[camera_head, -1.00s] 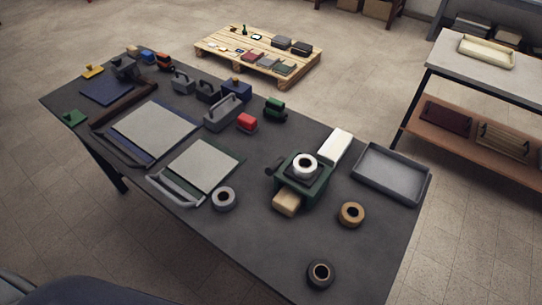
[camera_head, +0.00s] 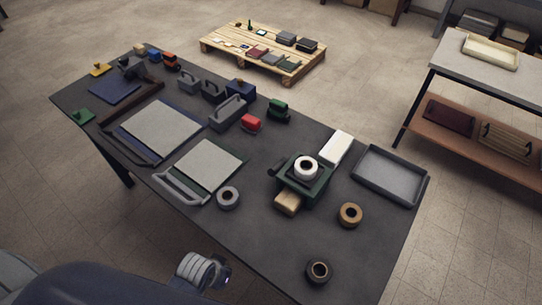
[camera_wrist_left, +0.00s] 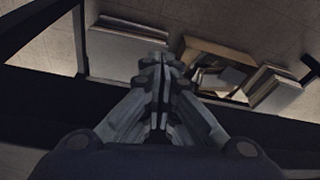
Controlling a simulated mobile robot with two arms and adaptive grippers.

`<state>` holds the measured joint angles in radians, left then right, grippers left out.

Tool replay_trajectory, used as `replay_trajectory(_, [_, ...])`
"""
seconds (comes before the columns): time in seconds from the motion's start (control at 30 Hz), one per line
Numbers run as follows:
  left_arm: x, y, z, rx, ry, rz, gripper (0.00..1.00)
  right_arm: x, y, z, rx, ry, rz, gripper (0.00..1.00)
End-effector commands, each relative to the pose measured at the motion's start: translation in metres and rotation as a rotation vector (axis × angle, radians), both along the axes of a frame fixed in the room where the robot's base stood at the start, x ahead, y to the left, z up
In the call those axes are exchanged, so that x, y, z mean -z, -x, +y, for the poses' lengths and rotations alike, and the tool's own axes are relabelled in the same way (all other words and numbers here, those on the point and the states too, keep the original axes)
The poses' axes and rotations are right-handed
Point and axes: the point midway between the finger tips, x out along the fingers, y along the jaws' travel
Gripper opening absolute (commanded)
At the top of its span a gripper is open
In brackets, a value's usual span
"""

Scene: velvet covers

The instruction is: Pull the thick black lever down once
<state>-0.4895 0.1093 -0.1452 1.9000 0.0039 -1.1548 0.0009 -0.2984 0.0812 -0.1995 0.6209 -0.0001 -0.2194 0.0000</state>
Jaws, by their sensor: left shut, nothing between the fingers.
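No part in the head view is clearly a thick black lever. A long dark bar (camera_head: 130,105) lies along the blue board (camera_head: 114,91) at the table's far left. A dark arm (camera_head: 127,147) runs along the near edge of the large grey cutting board (camera_head: 161,128). A small dark knob stands out from the left side of a green device (camera_head: 318,191), which carries a white roll (camera_head: 306,168). My left gripper (camera_wrist_left: 158,62) is shut and empty in the left wrist view, apart from anything on the table. My right gripper is out of view.
A smaller cutting board (camera_head: 209,164), several tape rolls and a grey tray (camera_head: 390,176) lie on the dark table (camera_head: 255,225). The table's near middle is mostly clear. A pallet (camera_head: 262,50) stands behind. In the left wrist view, books (camera_wrist_left: 275,85) show beyond a dark edge.

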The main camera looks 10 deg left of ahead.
Motion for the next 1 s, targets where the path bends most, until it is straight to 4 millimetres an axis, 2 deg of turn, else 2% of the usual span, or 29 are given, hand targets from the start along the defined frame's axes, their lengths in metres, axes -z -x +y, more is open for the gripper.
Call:
replay_trajectory(0.03, [-0.02,-0.003,0.0,-0.001,0.001,-0.011,0.0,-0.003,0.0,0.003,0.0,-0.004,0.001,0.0])
replay_trajectory(0.27, [-0.088,-0.009,0.0,-0.004,0.006,-0.045,0.0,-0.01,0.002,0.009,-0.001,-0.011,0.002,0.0])
replay_trajectory(0.33, [-0.116,-0.036,-0.002,0.005,0.032,-0.112,0.0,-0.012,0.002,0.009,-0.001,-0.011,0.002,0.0])
replay_trajectory(0.47, [-0.14,-0.09,-0.011,0.021,0.102,-0.227,0.0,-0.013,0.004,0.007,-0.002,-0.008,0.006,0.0])
replay_trajectory(0.57, [-0.169,-0.132,-0.017,0.034,0.16,-0.324,0.0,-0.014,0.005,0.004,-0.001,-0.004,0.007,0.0])
replay_trajectory(0.7, [-0.216,-0.187,-0.026,0.053,0.245,-0.459,0.0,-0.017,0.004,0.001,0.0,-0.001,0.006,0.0])
replay_trajectory(0.83, [-0.257,-0.223,-0.031,0.069,0.31,-0.554,0.0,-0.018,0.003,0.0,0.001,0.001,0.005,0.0])
replay_trajectory(1.0, [-0.282,-0.242,-0.034,0.075,0.353,-0.607,0.0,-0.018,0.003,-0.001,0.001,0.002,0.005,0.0])
